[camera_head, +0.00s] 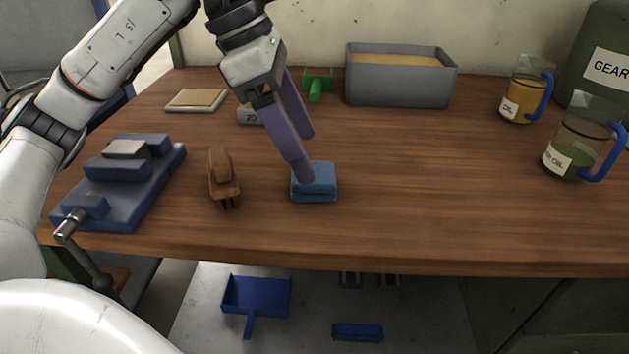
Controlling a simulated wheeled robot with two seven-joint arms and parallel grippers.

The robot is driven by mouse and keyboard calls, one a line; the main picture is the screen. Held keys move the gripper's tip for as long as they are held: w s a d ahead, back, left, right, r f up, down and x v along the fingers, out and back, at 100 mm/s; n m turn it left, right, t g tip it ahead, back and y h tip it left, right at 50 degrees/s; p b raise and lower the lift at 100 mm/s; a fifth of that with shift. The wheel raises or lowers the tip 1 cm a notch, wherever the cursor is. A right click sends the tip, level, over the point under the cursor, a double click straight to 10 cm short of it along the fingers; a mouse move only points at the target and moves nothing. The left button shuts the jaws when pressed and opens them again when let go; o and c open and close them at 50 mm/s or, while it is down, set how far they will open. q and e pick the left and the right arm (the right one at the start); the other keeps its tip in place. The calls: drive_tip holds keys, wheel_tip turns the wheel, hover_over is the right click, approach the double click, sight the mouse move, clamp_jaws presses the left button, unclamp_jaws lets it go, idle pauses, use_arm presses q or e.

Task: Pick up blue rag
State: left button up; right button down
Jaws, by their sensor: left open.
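The blue rag (318,186) is a small folded stack lying on the wooden workbench, near its front edge and left of the middle. My left gripper (307,158) reaches down from the upper left with its two long purple fingers apart. The nearer fingertip overlaps the rag's upper left part in the picture; I cannot tell whether it touches. The other fingertip shows above and behind the rag. Nothing is seen held between the fingers. My right gripper is not in view.
A brown wooden brush-like object (222,180) stands left of the rag, and a blue vise (125,180) is farther left. A grey bin (398,88) stands at the back. Two jugs with blue handles, an amber one (525,90) and a green one (578,145), stand right. The bench right of the rag is clear.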

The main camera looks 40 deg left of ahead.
sight(319, 172)
use_arm(q)
drive_tip(key=x, duration=0.4)
drive_tip(key=shift+s+d+b, duration=0.1)
drive_tip(key=shift+d+b, duration=0.1)
drive_tip(key=shift+b, duration=0.2)
drive_tip(key=shift+d+f, duration=0.15)
drive_tip(key=shift+f, duration=0.3)
drive_tip(key=c, duration=1.1)
wheel_tip(319, 172, up, 10)
drive_tip(key=shift+r+p, duration=0.1)
drive_tip(key=shift+p, duration=1.15)
drive_tip(key=o, duration=0.4)
drive_tip(key=c, duration=0.3)
